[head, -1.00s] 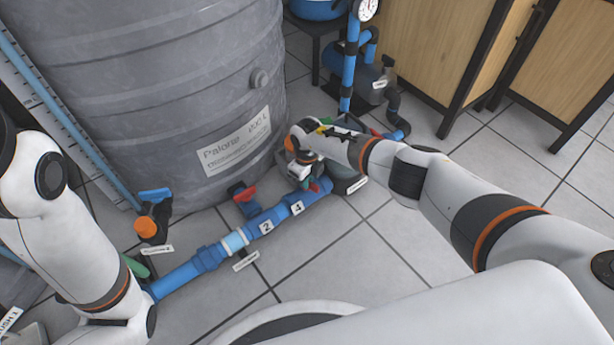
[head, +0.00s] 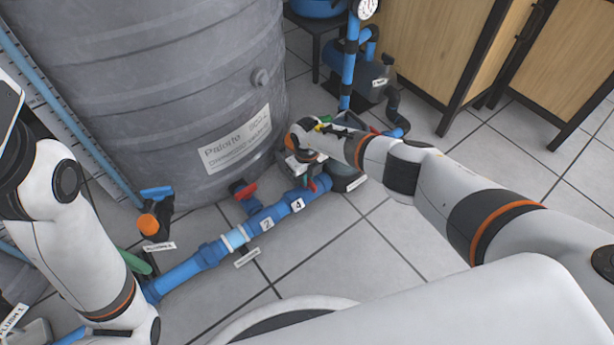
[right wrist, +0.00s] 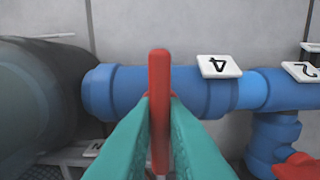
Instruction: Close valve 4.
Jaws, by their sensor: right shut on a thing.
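The valve 4 handle (right wrist: 160,105) is a red lever on the blue pipe (right wrist: 205,92). In the right wrist view it stands upright in the picture, across the pipe, beside the white tag "4" (right wrist: 219,66). My right gripper (right wrist: 158,110) has its teal fingers on both sides of the lever and is shut on it. In the head view my right gripper (head: 312,180) reaches the pipe's far end, and its wrist hides most of the valve. The tag "4" (head: 298,205) shows there too. My left arm is at the left edge, and its fingers are not seen.
A large grey tank (head: 160,90) stands behind the pipe. Another red handle (head: 246,191) sits near tag "2" (head: 266,224). An orange-capped fitting (head: 148,224) is at the left. A pump (head: 368,82) and wooden cabinet (head: 430,45) stand behind. Tiled floor at the front is clear.

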